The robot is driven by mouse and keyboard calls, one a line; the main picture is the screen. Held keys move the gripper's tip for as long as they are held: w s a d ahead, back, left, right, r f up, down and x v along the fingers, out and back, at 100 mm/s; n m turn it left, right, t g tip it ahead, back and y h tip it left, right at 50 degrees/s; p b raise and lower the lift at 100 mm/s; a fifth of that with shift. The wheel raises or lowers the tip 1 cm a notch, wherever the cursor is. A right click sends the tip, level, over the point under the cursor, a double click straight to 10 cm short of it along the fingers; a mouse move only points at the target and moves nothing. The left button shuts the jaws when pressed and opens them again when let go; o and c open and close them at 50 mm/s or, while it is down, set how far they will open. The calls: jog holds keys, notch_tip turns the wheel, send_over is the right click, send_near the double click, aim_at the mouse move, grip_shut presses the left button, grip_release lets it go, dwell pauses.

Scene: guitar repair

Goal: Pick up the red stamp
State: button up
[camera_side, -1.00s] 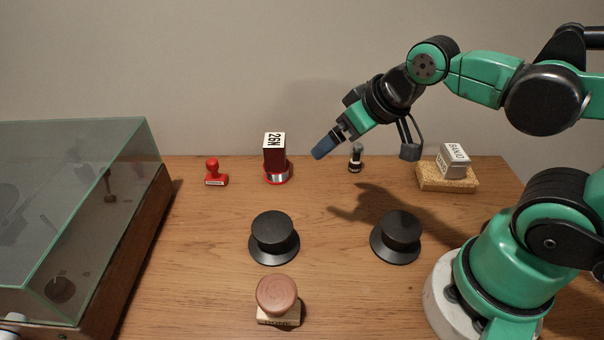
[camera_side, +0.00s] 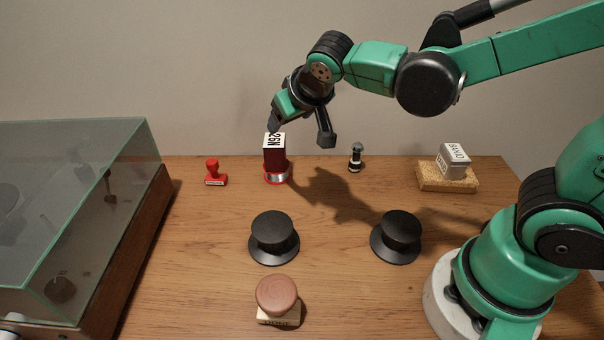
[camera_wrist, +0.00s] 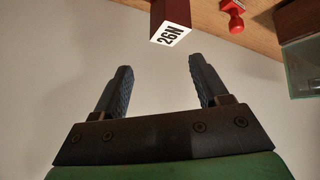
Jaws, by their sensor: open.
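The red stamp (camera_side: 214,173), small with a knob handle, stands upright on the table at the back left. It also shows in the wrist view (camera_wrist: 234,14) near the top, right of centre and beyond the fingertips. My gripper (camera_side: 274,127) is in the air to the right of the stamp and higher, close to the top of a dark red block marked 26N (camera_side: 274,158). In the wrist view my gripper (camera_wrist: 158,78) has its two fingers wide apart with nothing between them.
The 26N block, on a round red base, stands right of the stamp. A glass-lidded turntable (camera_side: 80,210) is at the left. Two black knobs (camera_side: 274,232) (camera_side: 397,231), a wooden stamp (camera_side: 277,297), a small black stamp (camera_side: 356,158) and an eraser (camera_side: 453,161) on a cork block (camera_side: 440,179) also stand here.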

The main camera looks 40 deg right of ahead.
aim_at(212, 164)
jog(key=w+a+f+m+t+h, duration=0.1)
jog(key=w+a+f, duration=0.2)
jog(key=w+a+f+m+t+h, duration=0.1)
jog(key=w+a+f+t, duration=0.1)
jog(key=w+a+f, duration=0.1)
jog(key=w+a+f+m+t+h, duration=0.1)
jog(key=w+a+f, duration=0.2)
jog(key=a+f, duration=0.1)
jog(key=shift+w+a, duration=0.25)
jog(key=shift+a, duration=0.05)
jog(key=shift+t, duration=0.3)
jog(key=shift+x, duration=2.75)
grip_shut()
